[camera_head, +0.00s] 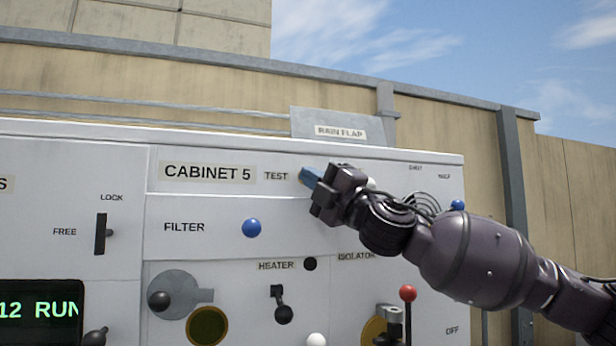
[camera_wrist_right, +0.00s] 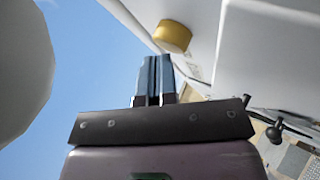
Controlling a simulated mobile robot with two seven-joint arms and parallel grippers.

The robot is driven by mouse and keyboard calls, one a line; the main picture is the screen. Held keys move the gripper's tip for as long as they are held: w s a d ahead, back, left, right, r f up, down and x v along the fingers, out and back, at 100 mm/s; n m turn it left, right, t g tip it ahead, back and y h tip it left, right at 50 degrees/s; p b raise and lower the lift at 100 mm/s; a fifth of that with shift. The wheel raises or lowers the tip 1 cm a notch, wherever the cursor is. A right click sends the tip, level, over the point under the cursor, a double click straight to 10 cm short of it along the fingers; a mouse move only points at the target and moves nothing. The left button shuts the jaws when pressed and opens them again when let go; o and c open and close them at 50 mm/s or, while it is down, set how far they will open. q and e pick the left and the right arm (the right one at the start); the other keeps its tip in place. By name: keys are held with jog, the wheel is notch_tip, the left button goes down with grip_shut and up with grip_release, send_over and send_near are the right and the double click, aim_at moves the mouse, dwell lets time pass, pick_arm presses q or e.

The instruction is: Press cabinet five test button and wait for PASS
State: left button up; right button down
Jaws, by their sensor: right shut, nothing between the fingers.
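The cabinet five panel (camera_head: 222,190) is white, with a "CABINET 5" label and a "TEST" label (camera_head: 276,176) beside it. My right gripper (camera_head: 308,177) is shut and empty, its blue fingertips just right of the TEST label. No test button shows there in the head view; the fingers cover that spot. In the right wrist view a yellow round button (camera_wrist_right: 173,36) sticks out of the white panel just beyond the shut fingertips (camera_wrist_right: 155,62). I cannot tell whether they touch. No PASS reading is visible. My left gripper is not in view.
A blue knob (camera_head: 251,228) marked FILTER, a black heater lever (camera_head: 283,313) and a red-topped isolator lever (camera_head: 407,293) stick out below. A display (camera_head: 40,311) at the left reads "12 RUN" in green. A rain flap (camera_head: 343,126) stands on top.

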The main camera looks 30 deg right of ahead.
jog(key=shift+w+d, duration=0.1)
jog(key=shift+w, duration=0.3)
dwell(0.6)
jog(key=shift+s, duration=0.1)
jog(key=shift+s+a, duration=0.25)
jog(key=shift+s, duration=0.6)
jog(key=s+b, duration=0.1)
jog(key=s, duration=0.1)
jog(key=s+a+b, duration=0.1)
jog(key=s, duration=0.2)
jog(key=shift+a, duration=0.1)
dwell(0.4)
dwell(0.8)
